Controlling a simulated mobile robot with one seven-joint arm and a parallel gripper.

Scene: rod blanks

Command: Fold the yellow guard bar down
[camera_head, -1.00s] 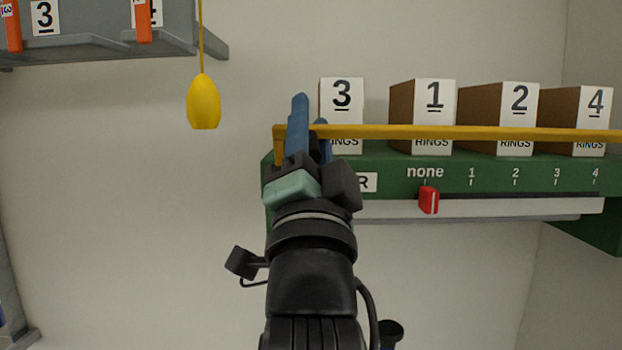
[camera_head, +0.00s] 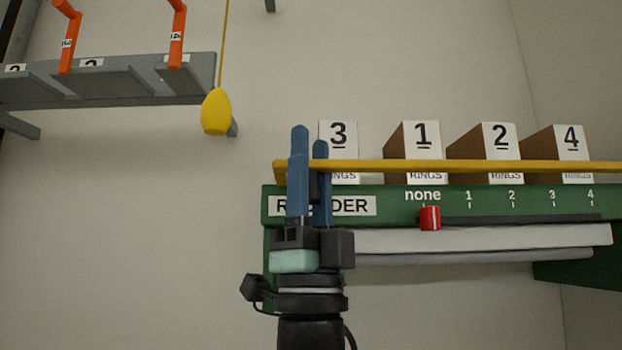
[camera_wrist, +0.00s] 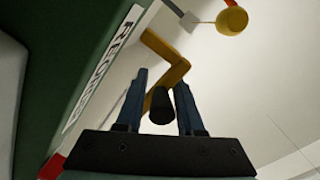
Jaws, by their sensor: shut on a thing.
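The yellow guard bar (camera_head: 450,166) runs level across the fronts of the ring boxes, above the green rail. Its bent left end also shows in the wrist view (camera_wrist: 172,70). My gripper (camera_head: 309,150) points up at the bar's left end, its blue fingers in front of the bar and the rail's label. In the wrist view my gripper (camera_wrist: 161,82) has a dark, round grip (camera_wrist: 160,106) between its fingers, beside the yellow bar. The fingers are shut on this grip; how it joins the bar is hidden.
Boxes marked 3 (camera_head: 338,135), 1 (camera_head: 422,135), 2 (camera_head: 500,136) and 4 (camera_head: 571,138) stand behind the bar. A red slider (camera_head: 430,218) sits at "none" on the green rail (camera_head: 395,204). A yellow pull (camera_head: 216,112) hangs left, near a grey shelf (camera_head: 120,85) with orange hooks.

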